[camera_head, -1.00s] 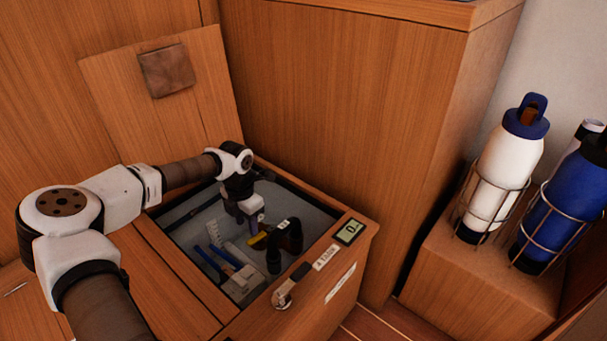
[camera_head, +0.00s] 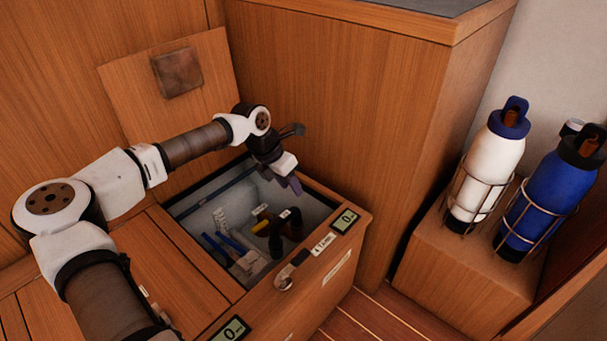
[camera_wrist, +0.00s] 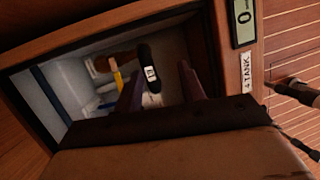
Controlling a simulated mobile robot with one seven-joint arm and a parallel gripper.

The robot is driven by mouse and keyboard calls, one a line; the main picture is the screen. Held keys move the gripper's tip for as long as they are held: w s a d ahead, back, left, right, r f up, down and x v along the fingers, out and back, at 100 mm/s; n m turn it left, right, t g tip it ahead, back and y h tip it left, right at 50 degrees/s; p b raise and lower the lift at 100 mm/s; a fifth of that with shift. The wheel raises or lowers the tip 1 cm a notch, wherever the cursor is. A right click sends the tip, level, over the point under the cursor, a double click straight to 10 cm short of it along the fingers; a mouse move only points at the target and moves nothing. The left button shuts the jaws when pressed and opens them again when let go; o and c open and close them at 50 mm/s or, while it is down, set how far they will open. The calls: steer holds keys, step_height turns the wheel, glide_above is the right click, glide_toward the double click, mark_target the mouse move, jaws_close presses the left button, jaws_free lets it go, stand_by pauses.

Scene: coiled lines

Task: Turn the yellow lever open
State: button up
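The yellow lever (camera_head: 261,227) is low inside the open compartment, beside dark fittings. It also shows in the wrist view (camera_wrist: 118,77), partly hidden by a finger. A black part with a white label (camera_wrist: 150,70) lies just right of it there. My gripper (camera_head: 291,184) is above the compartment's right back part, clear of the lever. In the wrist view its two dark fingers (camera_wrist: 160,88) stand apart with nothing held between them. I cannot tell the lever's exact angle.
A tall cabinet (camera_head: 330,110) stands close behind. White (camera_head: 487,165) and blue (camera_head: 553,195) bottles stand in racks at right.

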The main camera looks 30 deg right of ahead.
steer(key=shift+h, duration=0.7)
steer(key=shift+s+d+r+p, duration=0.25)
steer(key=shift+s+d+r, duration=0.5)
steer(key=shift+r, duration=0.2)
steer(key=shift+s+d+r+p, duration=0.2)
steer(key=shift+s+d+r, duration=0.45)
steer(key=shift+r, duration=0.3)
steer(key=shift+a, duration=0.1)
steer(key=shift+c, duration=0.4)
